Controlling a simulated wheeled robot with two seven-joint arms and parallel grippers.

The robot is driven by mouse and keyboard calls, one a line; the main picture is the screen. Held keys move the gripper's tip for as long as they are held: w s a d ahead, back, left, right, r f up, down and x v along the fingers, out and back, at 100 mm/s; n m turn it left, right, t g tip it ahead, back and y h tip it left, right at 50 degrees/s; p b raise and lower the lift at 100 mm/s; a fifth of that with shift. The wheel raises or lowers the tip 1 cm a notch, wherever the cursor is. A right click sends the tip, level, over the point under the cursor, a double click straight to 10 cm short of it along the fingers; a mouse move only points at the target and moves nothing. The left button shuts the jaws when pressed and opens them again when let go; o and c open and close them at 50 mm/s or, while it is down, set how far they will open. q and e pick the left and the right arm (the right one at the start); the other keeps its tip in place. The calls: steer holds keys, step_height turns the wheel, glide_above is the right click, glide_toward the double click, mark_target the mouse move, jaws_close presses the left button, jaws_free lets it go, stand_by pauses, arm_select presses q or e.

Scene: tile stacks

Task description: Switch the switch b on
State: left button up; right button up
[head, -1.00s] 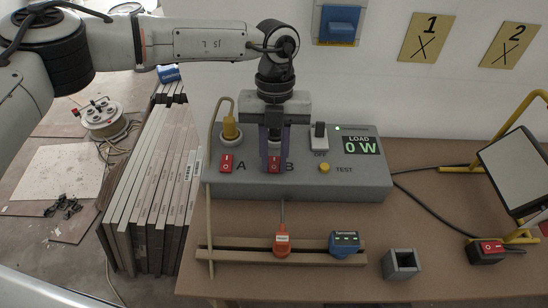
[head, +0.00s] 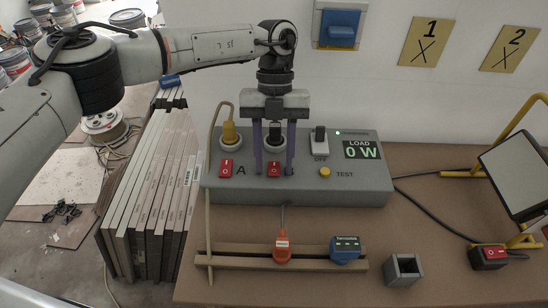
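The grey power box (head: 340,190) stands on the brown bench. Red switch B (head: 274,169) is on its front face, with its "B" label hidden behind a finger. Red switch A (head: 226,168) is to its left, beside the "A" label. My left gripper (head: 274,174) points down at the box, with its two purple fingers spread. In the picture one fingertip is on each side of switch B. I cannot tell whether they touch the box, or which way switch B is tipped. The load display (head: 362,149) reads 0 W. My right gripper is not in view.
A yellow plug (head: 229,130) sits in the left socket; a dark plug (head: 275,136) is behind my fingers. A white lever (head: 319,139) marked OFF and a yellow TEST button (head: 325,172) are to the right. A wooden rail (head: 222,260) lies in front.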

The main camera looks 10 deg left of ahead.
mark_target(274, 169)
arm_select(q)
step_height(274, 169, up, 10)
steer(key=b, duration=0.1)
stand_by(0.5)
stand_by(0.4)
